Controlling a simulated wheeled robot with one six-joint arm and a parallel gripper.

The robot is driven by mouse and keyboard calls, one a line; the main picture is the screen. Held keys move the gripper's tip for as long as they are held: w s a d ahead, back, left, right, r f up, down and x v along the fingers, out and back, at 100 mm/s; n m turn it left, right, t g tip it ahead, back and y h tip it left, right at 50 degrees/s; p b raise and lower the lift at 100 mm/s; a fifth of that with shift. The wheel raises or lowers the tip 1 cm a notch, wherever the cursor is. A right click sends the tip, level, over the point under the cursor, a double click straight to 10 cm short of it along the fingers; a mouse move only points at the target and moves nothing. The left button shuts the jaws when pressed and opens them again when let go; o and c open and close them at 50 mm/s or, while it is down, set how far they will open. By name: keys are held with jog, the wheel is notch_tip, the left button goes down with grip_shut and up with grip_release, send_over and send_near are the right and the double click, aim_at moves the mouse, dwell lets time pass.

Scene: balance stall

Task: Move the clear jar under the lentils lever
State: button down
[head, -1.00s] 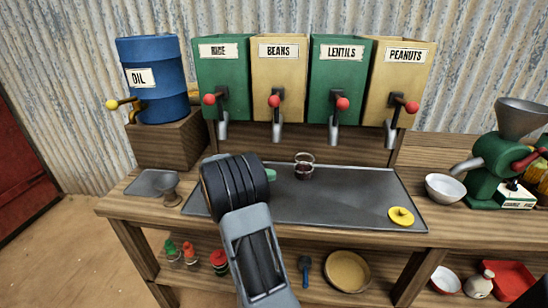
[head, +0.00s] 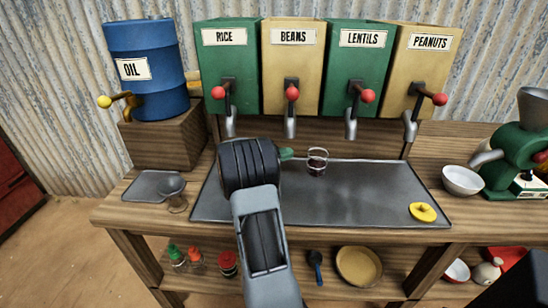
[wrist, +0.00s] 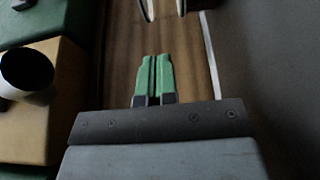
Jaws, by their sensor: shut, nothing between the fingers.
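The clear jar (head: 317,168) stands on the grey metal tray, with a rim at its top and something dark low in it. It is between the beans spout (head: 290,127) and the lentils spout (head: 351,127). The lentils lever (head: 368,96) has a red knob, up and right of the jar. My gripper (head: 287,154) has green fingers just left of the jar, apparently apart from it. In the wrist view the fingers (wrist: 154,78) are together and empty. Pale curved edges at the top of that view may be the jar; I cannot tell.
A glass cup (head: 173,192) is at the left. The oil drum (head: 146,75) stands back left; a white bowl (head: 462,180) and green grinder (head: 510,160) are at the right.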

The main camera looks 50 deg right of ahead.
aim_at(317, 161)
jog(key=shift+s+d, duration=0.25)
jog(key=shift+s, duration=0.45)
jog(key=shift+s+d, duration=0.2)
jog(key=shift+s, duration=0.55)
jog(key=shift+s+d, duration=0.25)
jog(key=shift+s, duration=0.45)
jog(key=s+b, duration=0.1)
jog(key=s, duration=0.2)
jog(key=s+d+b, duration=0.1)
jog(key=s+b, duration=0.1)
jog(key=s, duration=0.1)
jog(key=s+d+b, duration=0.1)
jog(key=s+b, duration=0.1)
jog(key=shift+s+f, duration=0.2)
jog(key=shift+s, duration=0.2)
jog(key=shift+s+r, duration=0.15)
jog(key=shift+s, duration=0.1)
jog(key=shift+w, duration=0.15)
